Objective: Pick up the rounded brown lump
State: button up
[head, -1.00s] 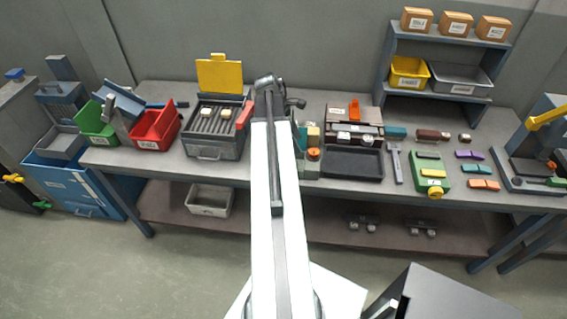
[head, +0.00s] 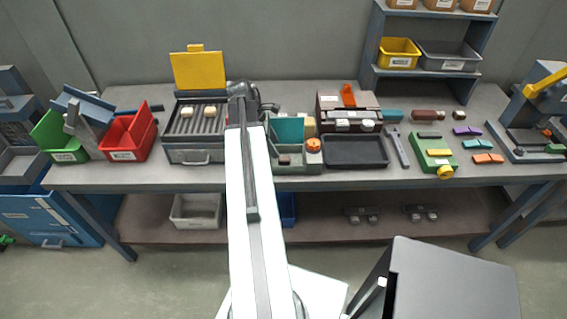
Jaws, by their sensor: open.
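A rounded brown piece (head: 426,116) lies on the workbench (head: 350,177) at the back right, under the shelf rack; it best fits the brown lump, though it is small in view. A small dark brown block (head: 284,160) sits in the grey-green holder left of the black tray; I cannot tell whether it is rounded. My gripper (head: 266,106) is at the far end of my arm, over the bench beside the grill, left of and apart from the brown piece. It is open, its fingers small and partly hidden.
A grill box (head: 196,155) with a raised yellow lid holds two tan blocks. Red (head: 130,137) and green (head: 62,138) bins stand left. A black tray (head: 355,152), a wrench (head: 399,147) and a green fixture (head: 433,153) lie before the brown piece. Shelf posts stand behind.

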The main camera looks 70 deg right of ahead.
aim_at(284, 158)
jog(key=b+x, duration=0.4)
jog(key=x, duration=0.1)
jog(key=b+x, duration=0.2)
jog(key=shift+s+f, duration=0.15)
jog(key=shift+s, duration=0.2)
jog(key=shift+r, duration=0.2)
grip_shut()
